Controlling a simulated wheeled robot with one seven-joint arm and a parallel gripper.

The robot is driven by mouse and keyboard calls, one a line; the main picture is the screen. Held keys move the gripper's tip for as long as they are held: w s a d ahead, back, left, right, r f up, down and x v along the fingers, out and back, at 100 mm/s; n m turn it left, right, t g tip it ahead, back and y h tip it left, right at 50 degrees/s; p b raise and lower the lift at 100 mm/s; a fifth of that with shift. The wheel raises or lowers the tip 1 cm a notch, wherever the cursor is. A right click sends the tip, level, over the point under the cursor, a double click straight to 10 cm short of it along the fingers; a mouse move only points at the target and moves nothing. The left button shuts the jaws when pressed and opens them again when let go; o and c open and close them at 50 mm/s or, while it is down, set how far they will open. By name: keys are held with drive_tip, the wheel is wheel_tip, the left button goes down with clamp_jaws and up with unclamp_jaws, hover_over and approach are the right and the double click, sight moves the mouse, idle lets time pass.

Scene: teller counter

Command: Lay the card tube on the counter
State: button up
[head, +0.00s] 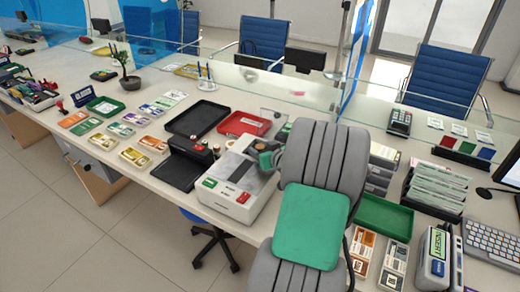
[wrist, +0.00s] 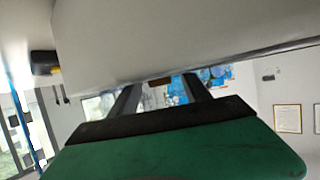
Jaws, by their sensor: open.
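My gripper (wrist: 160,86) shows in the wrist view as two dark fingers set apart, beyond its green body. A pale, smooth surface crosses the top of that view and cuts off the fingertips. A small brown patch shows between the fingers; I cannot tell what it is or whether it touches them. In the head view my arm hides most of the gripper, beside the white counter machine. I cannot pick out the card tube with certainty in either view. The counter (head: 130,182) runs across the head view.
The white machine (head: 236,182) stands left of my arm. A black tray (head: 196,118), a red tray (head: 244,123) and a green tray (head: 384,217) lie around it. Card stacks (head: 152,143), a keyboard (head: 492,242) and a card terminal (head: 400,121) take up more counter. A glass screen stands behind.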

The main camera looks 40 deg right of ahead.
clamp_jaws()
idle(0.6)
